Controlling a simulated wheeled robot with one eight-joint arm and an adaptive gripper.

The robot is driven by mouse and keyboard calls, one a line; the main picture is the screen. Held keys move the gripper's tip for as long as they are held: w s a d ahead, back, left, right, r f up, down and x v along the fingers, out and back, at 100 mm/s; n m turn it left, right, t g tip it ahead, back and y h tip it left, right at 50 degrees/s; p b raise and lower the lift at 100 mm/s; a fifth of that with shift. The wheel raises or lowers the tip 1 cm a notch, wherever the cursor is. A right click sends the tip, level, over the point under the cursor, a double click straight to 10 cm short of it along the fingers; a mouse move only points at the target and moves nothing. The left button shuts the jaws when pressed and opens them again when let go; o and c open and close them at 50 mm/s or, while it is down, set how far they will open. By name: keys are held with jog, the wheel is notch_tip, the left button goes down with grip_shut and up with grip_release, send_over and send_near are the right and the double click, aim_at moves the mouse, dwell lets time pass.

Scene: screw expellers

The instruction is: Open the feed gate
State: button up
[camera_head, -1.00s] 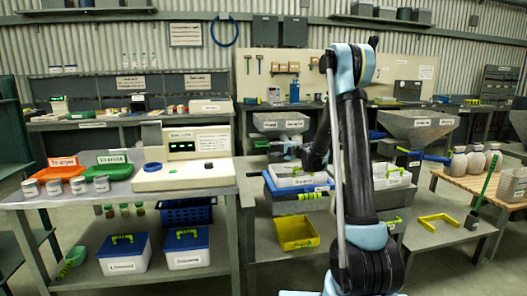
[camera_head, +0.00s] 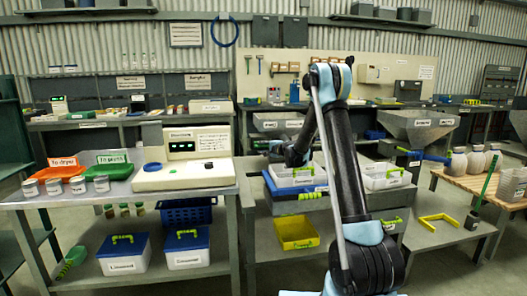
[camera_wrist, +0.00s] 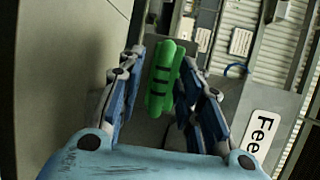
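A green handle (camera_wrist: 160,80) with dark slots shows in the wrist view, in front of a grey metal surface. A white label beginning "Fee" (camera_wrist: 262,140) is on the grey surface to the right. My gripper (camera_wrist: 161,66) is open, with its two blue fingers on either side of the handle. A gap shows on the left; contact on the right is unclear. In the head view, my arm partly hides the grey hopper (camera_head: 268,122) behind it, and my gripper is small by the hopper's underside. I cannot make out the gate there.
White bins (camera_head: 292,176) and a blue tray (camera_head: 285,191) stand below my gripper on the middle bench. A second grey hopper (camera_head: 419,124) with a blue handle (camera_head: 433,157) is at the right. A weighing station (camera_head: 185,172) stands on the left bench.

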grip_shut()
jog(key=s, duration=0.2)
jog(key=s+d, duration=0.1)
jog(key=s, duration=0.1)
jog(key=shift+d, duration=0.1)
grip_release()
jog(key=shift+w, duration=0.1)
jog(key=v, duration=1.2)
